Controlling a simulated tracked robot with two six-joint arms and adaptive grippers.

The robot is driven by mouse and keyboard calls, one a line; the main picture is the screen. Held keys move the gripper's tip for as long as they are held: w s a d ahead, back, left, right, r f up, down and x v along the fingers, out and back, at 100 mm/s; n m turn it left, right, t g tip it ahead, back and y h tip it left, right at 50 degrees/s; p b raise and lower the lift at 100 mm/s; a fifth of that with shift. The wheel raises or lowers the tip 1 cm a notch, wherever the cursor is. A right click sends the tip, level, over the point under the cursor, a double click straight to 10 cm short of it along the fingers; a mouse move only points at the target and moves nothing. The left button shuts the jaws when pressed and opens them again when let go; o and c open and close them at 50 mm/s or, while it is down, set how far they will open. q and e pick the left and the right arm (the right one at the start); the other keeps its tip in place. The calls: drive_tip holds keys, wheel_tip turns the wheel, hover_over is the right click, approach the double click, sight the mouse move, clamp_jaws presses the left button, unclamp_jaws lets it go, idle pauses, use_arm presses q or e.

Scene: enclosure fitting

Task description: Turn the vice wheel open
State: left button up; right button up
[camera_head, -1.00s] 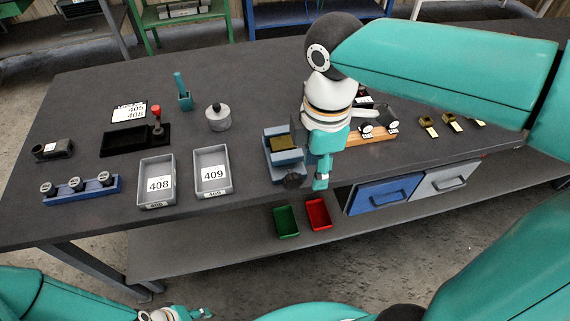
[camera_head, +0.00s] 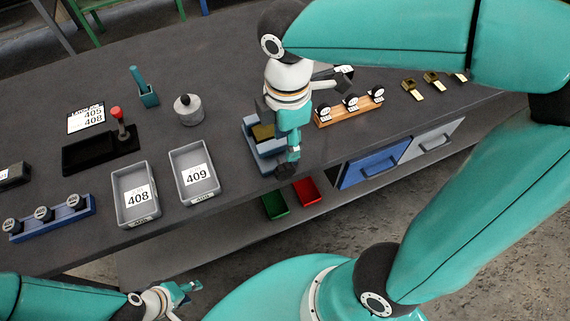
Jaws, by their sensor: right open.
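Grey trays marked 408 (camera_head: 152,208) and 409 (camera_head: 214,188) are left of the vice. A wooden rack (camera_head: 335,117) with several round gauges is close on its right. Green (camera_head: 274,206) and red (camera_head: 306,191) bins and a blue drawer (camera_head: 366,170) are below the bench top.

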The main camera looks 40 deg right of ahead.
sight(287, 165)
wheel_tip(287, 165, down, 10)
drive_tip(key=shift+f+b, duration=0.15)
drive_tip(key=shift+b, duration=0.25)
clamp_jaws()
